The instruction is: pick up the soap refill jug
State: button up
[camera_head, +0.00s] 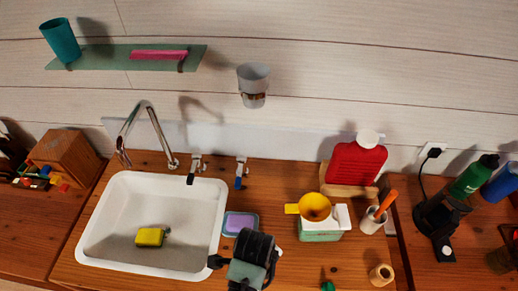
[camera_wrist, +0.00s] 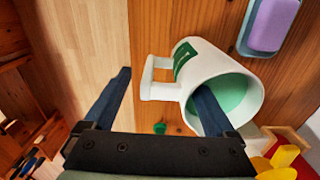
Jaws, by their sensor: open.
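A white jug (camera_wrist: 188,72) with a side handle, a green label and a green inside shows in the wrist view, its mouth facing the camera. My gripper (camera_wrist: 163,82) is open around the handle side of the jug. Its left finger is outside, beyond the handle, and its right finger reaches over or into the mouth; contact cannot be told. In the head view my gripper (camera_head: 247,262) is over the counter right of the sink and hides most or all of the jug.
A yellow funnel (camera_head: 315,206) sits on a white-green container (camera_head: 322,234) to the right. A red canister (camera_head: 356,164), a utensil cup (camera_head: 372,220) and a wooden roll (camera_head: 381,275) stand further right.

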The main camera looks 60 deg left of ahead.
jog(key=shift+f+p, duration=0.3)
jog(key=shift+f, duration=1.85)
grip_shut()
jog(key=shift+w, duration=0.1)
